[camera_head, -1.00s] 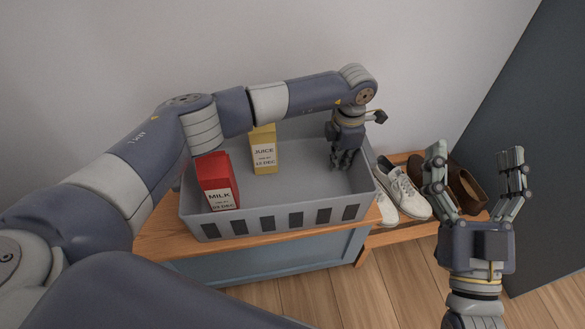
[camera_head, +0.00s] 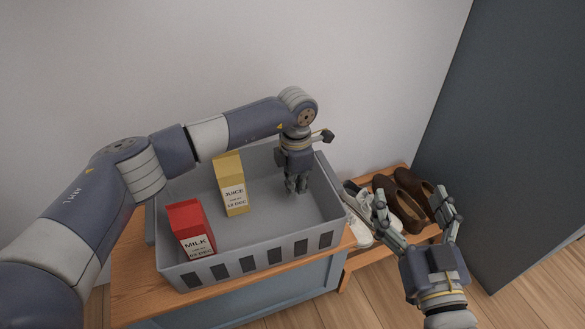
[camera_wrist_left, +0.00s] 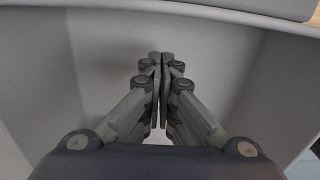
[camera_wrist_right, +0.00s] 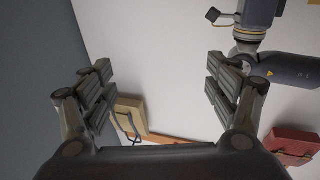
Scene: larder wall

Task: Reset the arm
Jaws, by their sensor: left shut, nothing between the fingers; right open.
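My left gripper (camera_head: 297,186) points down inside the right part of the grey crate (camera_head: 255,257), with its fingers together and empty. In the left wrist view its closed fingers (camera_wrist_left: 160,90) show against the crate's plain grey inside. My right gripper (camera_head: 417,212) is open and empty, raised in front of the shoe rack at the lower right. In the right wrist view its fingers (camera_wrist_right: 155,88) are wide apart with nothing between them.
In the crate stand a red milk carton (camera_head: 190,232) at the front left and a yellow juice carton (camera_head: 232,185) further back. The crate sits on a wooden-topped bench (camera_head: 130,290). Brown shoes (camera_head: 402,200) and white shoes (camera_head: 357,228) are on a low rack. A dark panel (camera_head: 500,130) stands at the right.

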